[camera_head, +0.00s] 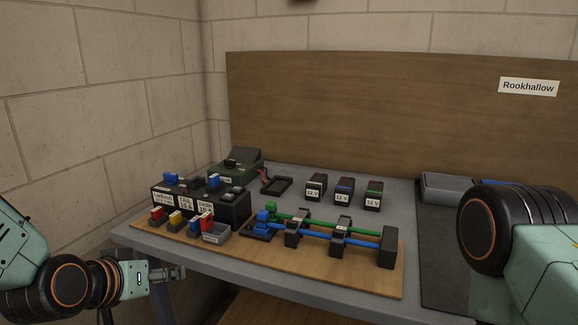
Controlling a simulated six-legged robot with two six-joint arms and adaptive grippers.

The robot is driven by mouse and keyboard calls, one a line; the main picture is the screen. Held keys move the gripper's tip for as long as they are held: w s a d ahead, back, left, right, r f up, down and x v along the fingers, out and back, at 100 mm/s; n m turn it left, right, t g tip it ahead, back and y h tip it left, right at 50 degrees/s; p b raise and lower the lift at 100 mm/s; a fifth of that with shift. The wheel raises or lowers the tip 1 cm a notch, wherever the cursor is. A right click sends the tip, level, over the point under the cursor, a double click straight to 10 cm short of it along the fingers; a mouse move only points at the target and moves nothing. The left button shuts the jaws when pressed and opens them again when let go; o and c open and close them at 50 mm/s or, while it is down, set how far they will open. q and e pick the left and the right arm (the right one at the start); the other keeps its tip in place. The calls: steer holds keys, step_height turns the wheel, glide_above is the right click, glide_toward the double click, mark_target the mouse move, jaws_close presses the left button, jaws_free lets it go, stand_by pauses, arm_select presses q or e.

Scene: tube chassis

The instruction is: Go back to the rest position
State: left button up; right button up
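My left gripper (172,273) is at the lower left, in front of the table's left front edge and apart from everything on it. Its fingers are small and seen edge-on, so I cannot tell whether they are open or shut. Nothing shows in them. My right arm's dark joint and pale green link are at the right edge; the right gripper is out of the picture.
A grey table (300,184) carries a wooden board (350,277) with a tube chassis of green and blue tubes (365,240). A labelled black box (228,206), a green device (236,165), three 12 V blocks (343,190) and a grey tray (447,187) stand around it.

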arm_select(q)
steer(key=s+f+g+y, duration=0.2)
steer(key=s+f+g, duration=0.8)
steer(key=s+f, duration=1.8)
steer(key=s, duration=0.4)
steer(key=shift+d+g, duration=0.3)
steer(key=shift+d, duration=0.1)
steer(key=shift+f, duration=0.1)
steer(key=shift+c, duration=0.5)
